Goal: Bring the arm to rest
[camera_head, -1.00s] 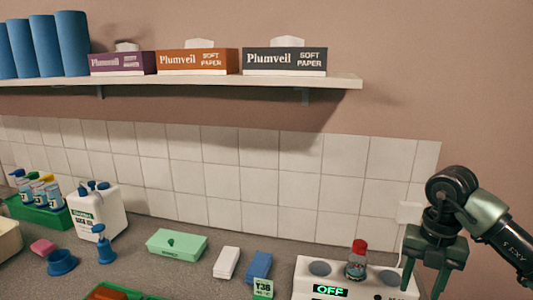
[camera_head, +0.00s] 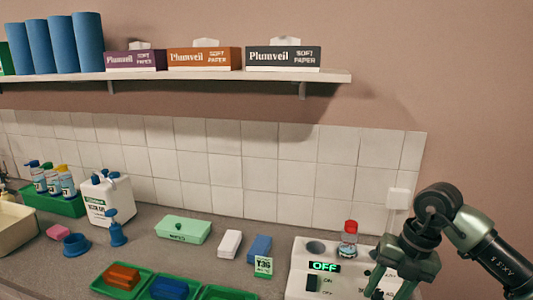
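My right gripper (camera_head: 388,288) hangs at the lower right, over the right part of the white device (camera_head: 300,278). Its two fingers point down with a gap between them, and I see nothing held in that gap. The fingertips are close to the bottom edge of the picture. My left gripper is not in view. A small bottle with a red cap (camera_head: 348,238) stands upright on the device, left of my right gripper and apart from it. The device's display reads OFF.
Green trays (camera_head: 105,286) are in front. A white jug (camera_head: 107,202) and pump bottles (camera_head: 53,180) stand further left. A shelf (camera_head: 220,76) holds tissue boxes.

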